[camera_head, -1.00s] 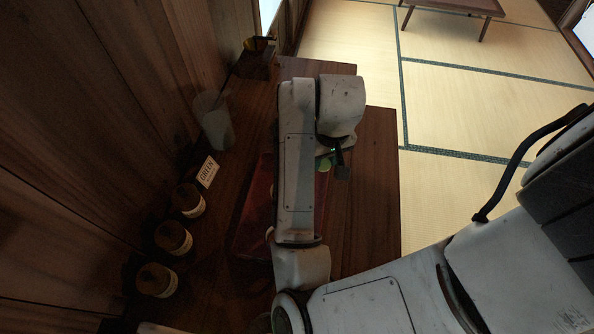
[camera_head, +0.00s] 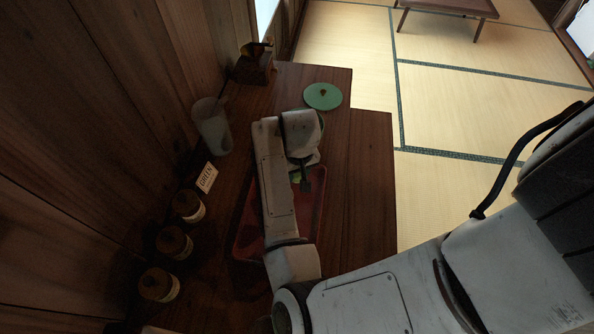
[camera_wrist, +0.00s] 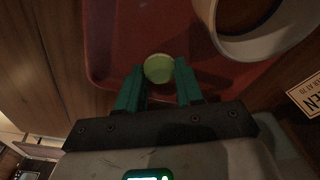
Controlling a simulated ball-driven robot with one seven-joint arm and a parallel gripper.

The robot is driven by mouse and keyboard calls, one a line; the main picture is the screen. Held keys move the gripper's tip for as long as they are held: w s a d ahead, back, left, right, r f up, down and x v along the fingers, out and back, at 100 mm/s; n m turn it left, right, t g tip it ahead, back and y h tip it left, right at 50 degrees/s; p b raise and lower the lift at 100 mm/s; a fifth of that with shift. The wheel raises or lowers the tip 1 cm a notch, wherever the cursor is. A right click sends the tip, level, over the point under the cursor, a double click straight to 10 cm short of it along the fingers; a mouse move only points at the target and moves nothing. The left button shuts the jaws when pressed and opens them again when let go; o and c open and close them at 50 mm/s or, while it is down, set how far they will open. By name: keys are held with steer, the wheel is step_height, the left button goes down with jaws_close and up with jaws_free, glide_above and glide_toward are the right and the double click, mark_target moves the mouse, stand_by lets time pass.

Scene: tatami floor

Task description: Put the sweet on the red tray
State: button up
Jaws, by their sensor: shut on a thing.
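The sweet is a round, pale green ball (camera_wrist: 158,67) between the tips of my two teal fingers in the wrist view. My gripper (camera_wrist: 160,82) is shut on it. The red tray (camera_wrist: 120,40) fills the area behind the sweet in the wrist view, so the sweet is over it. I cannot tell the height between them. In the head view the tray (camera_head: 311,218) lies on the wooden counter, partly hidden by my arm. My gripper (camera_head: 306,183) is over its far part there, its fingers mostly hidden.
A white-rimmed round vessel (camera_wrist: 248,50) is close at the upper right of the wrist view. In the head view, a green lid (camera_head: 323,96) lies beyond my gripper. A GREEN card (camera_head: 207,177), several jars (camera_head: 174,242) and a clear container (camera_head: 212,126) line the wall side.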

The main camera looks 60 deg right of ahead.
steer(key=shift+f, duration=0.1)
steer(key=o, duration=1)
step_height(320, 180, up, 12)
steer(key=s, duration=0.1)
steer(key=d+r+n+t+h, duration=0.1)
steer(key=d+r+n+h, duration=0.1)
steer(key=d+r+h, duration=0.3)
steer(key=s+a+f+n+y, duration=0.1)
steer(key=s+a+f+y, duration=0.1)
steer(key=s+a+f, duration=0.2)
steer(key=s+a+f+n+y, duration=0.2)
steer(key=s+a+f, duration=0.2)
steer(key=a, duration=0.3)
steer(key=s+a+f+n+g+y, duration=0.1)
steer(key=s+a+f+n, duration=0.1)
steer(key=s+a+f, duration=0.2)
steer(key=shift+a+f+y, duration=0.4)
steer(key=shift+a+f, duration=0.75)
steer(key=shift+f, duration=0.05)
